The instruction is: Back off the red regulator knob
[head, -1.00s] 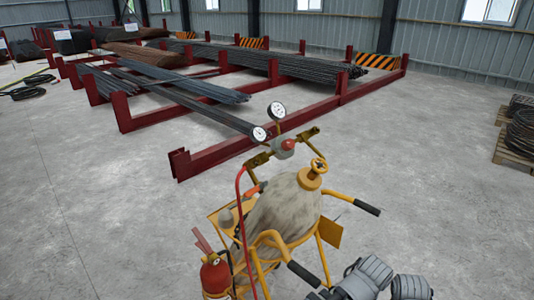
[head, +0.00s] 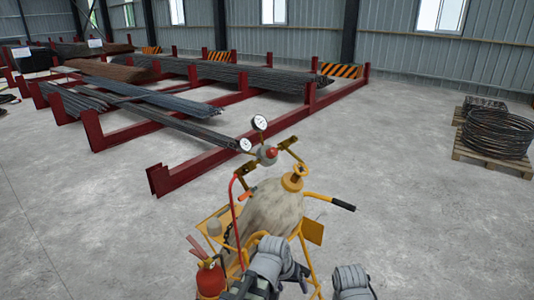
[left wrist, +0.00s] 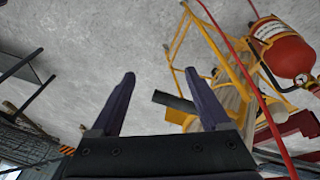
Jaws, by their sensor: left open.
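The red regulator knob (head: 271,153) sits on the grey regulator body at the top of the yellow cart's cylinder (head: 268,210), beside two round white gauges (head: 260,122). My left gripper is open and empty in the left wrist view (left wrist: 162,83). A black cart handle (left wrist: 175,101) shows between and beyond its fingers; I cannot tell how near it is. In the head view, grey parts of mine (head: 272,262) stand low in front of the cart, well below the knob, and hide its near handle. The fingertips are hard to make out there. My right gripper cannot be made out.
A red fire extinguisher (head: 211,281) hangs at the cart's left. A yellow valve wheel (head: 299,170) tops the cylinder, and a red hose (head: 232,205) runs down its left side. Red racks (head: 205,165) with rebar stand behind. Open floor lies to the right, before a coil pallet (head: 482,158).

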